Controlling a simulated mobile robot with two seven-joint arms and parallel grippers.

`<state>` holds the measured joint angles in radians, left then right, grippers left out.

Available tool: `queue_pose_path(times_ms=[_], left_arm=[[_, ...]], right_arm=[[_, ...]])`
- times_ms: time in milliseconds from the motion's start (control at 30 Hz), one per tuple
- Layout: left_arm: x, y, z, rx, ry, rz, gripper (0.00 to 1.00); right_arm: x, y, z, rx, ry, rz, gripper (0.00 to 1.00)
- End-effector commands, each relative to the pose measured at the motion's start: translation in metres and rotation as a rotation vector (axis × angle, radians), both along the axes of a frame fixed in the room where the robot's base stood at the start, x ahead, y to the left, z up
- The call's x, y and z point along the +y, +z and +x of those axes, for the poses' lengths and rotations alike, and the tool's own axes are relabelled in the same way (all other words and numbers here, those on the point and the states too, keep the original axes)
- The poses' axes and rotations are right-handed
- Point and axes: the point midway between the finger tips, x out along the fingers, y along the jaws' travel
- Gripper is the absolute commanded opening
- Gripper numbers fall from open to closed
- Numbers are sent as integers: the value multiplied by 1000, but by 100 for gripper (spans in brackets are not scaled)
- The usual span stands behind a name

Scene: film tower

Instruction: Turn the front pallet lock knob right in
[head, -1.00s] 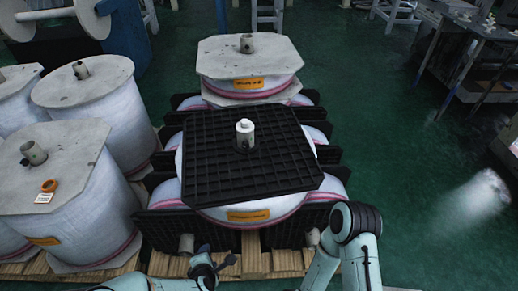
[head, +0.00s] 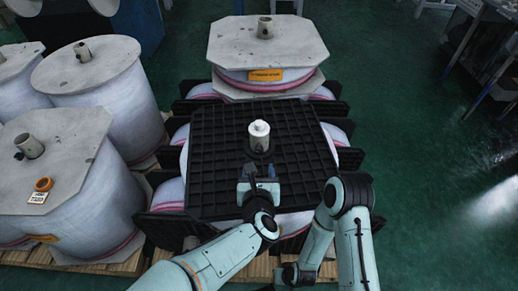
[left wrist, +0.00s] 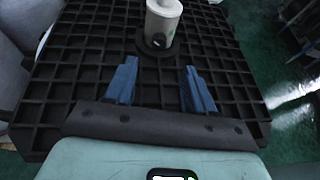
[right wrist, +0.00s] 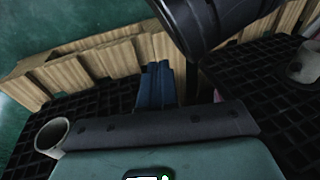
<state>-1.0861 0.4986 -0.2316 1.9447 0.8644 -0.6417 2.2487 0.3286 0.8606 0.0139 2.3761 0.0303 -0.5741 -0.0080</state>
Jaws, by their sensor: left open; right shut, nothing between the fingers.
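The front black grid pallet (head: 200,140) lies on the front wrapped film roll. A white post (head: 259,133) stands up through its middle in a dark collar. In the left wrist view, the post (left wrist: 162,22) shows with a small dark knob (left wrist: 158,40) low on its near side. My left gripper (head: 261,172) is open and empty over the pallet, just in front of the post. Its blue fingers are apart (left wrist: 160,66), pointing toward the post without touching it. My right gripper (right wrist: 157,66) is shut and empty, low near the wooden base at the front.
A second roll with a grey octagonal board (head: 300,45) stands behind. Green floor (head: 420,190) is clear at right. Wooden slats (right wrist: 95,58) show in the right wrist view.

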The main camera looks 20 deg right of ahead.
Motion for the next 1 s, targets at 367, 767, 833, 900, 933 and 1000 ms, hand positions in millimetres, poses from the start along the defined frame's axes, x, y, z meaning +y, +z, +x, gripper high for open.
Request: queue_pose_path(times_ms=[367,767,833,900,933,1000], left_arm=[[-32,-33,66,-1,0,5,54],[-44,-43,92,-1,-1,4,54],[-44,-43,92,-1,-1,4,54],[-44,-43,92,-1,-1,4,54],[-44,-43,92,-1,-1,4,54],[-44,-43,92,-1,-1,4,44]], right_arm=[[-2,-18,-19,64,-4,4,0],[-3,-21,-24,81,-5,5,0],[-3,-21,-24,81,-5,5,0],[-3,-21,-24,81,-5,5,0],[-3,-21,-24,81,-5,5,0],[-3,-21,-24,81,-5,5,0]])
